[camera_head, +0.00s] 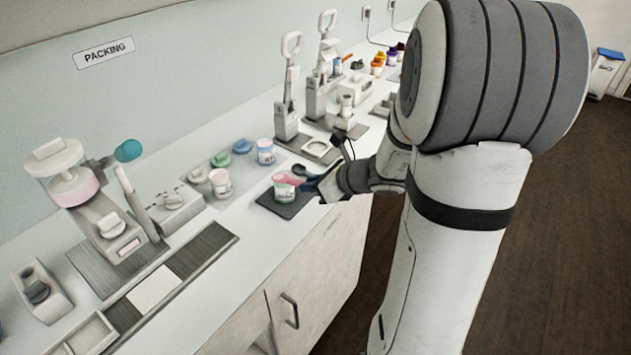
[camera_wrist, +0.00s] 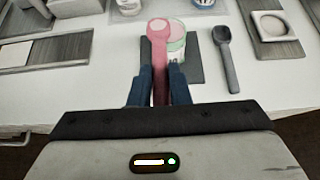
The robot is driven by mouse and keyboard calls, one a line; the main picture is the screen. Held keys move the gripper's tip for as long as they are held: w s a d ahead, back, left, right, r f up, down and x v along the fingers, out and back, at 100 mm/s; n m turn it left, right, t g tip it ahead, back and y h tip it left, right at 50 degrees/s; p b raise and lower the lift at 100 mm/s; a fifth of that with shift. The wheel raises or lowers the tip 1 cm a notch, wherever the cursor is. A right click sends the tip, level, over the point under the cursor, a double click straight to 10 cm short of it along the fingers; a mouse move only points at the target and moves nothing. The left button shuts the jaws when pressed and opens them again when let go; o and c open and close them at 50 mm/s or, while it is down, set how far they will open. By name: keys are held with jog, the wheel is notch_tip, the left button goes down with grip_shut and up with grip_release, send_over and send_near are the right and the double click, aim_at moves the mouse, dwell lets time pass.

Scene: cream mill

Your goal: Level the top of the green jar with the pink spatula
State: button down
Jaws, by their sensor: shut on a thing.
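The pink spatula (camera_wrist: 158,42) is held between the blue fingers of my gripper (camera_wrist: 158,85), its round end pointing away from my wrist. The green jar (camera_wrist: 178,46) stands upright on a dark mat (camera_wrist: 196,72), just beyond the fingers. Its top looks pale pink inside a green rim. In the wrist view the spatula's end overlaps the jar's left side; I cannot tell whether they touch.
A dark scoop (camera_wrist: 225,58) lies right of the mat. A pale square stand with a round dish (camera_wrist: 270,24) is further right. Other jars (camera_head: 221,183) and coloured lids (camera_head: 221,159) sit on a grey mat behind. The white counter in front is clear.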

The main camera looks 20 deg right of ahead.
jog(key=shift+s+a+r+p, duration=0.2)
jog(key=shift+a+r+p, duration=0.1)
jog(key=shift+r+p, duration=0.45)
jog(key=shift+s+a+r+p, duration=0.25)
jog(key=shift+r+p, duration=0.25)
jog(key=shift+r, duration=0.45)
jog(key=shift+s+a+r+p, duration=0.15)
jog(key=shift+a+r+p, duration=0.15)
jog(key=shift+r+p, duration=0.45)
jog(key=shift+r, duration=0.1)
